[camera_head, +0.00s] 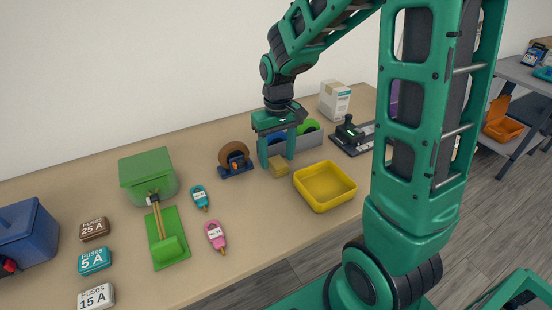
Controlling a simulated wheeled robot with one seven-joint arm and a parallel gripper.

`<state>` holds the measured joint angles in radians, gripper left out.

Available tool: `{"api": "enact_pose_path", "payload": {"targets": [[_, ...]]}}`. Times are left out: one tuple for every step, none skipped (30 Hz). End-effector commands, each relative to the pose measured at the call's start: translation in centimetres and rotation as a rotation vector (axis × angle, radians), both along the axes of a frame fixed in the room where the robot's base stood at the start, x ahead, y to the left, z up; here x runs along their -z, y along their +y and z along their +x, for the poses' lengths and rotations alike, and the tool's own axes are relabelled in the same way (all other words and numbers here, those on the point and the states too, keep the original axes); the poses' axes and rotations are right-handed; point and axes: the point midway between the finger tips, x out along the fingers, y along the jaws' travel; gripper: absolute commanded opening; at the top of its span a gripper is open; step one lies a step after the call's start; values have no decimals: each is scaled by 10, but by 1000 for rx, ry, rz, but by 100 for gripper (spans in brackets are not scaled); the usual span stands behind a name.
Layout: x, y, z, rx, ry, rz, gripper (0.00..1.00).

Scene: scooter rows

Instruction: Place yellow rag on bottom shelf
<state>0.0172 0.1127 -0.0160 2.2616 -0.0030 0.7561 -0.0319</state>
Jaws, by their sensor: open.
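A small yellow block-like thing (280,167), which may be the folded yellow rag, lies on the workbench. My gripper (277,160) points down over it with its two fingers spread. The left finger is beside the yellow thing and the right finger overlaps its upper right part; I cannot tell whether they touch it. A grey shelf unit (522,77) stands at the far right, with a lower shelf (492,143) holding an orange bin (500,121). Any level below that is hard to make out.
A yellow tray (325,187) sits just right of the yellow thing. Floor is open between bench and shelf.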

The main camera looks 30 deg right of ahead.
Motion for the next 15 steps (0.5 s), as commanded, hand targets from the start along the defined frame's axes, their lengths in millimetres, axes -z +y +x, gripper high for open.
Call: {"api": "enact_pose_path", "payload": {"targets": [[-9,0,1,0,-4,0,55],[-15,0,1,0,-5,0,55],[-23,0,1,0,-6,0,55],[-29,0,1,0,-7,0,55],[-35,0,1,0,-6,0,55],[-44,0,1,0,-5,0,55],[-50,0,1,0,-7,0,55],[-56,0,1,1,-5,0,55],[-63,0,1,1,-5,0,55],[-69,0,1,1,-5,0,55],[-74,0,1,1,-5,0,55],[-80,0,1,1,-4,0,55],[-85,0,0,1,-4,0,55],[-89,0,0,1,-3,0,55],[-94,-1,1,1,-4,0,55]]}}
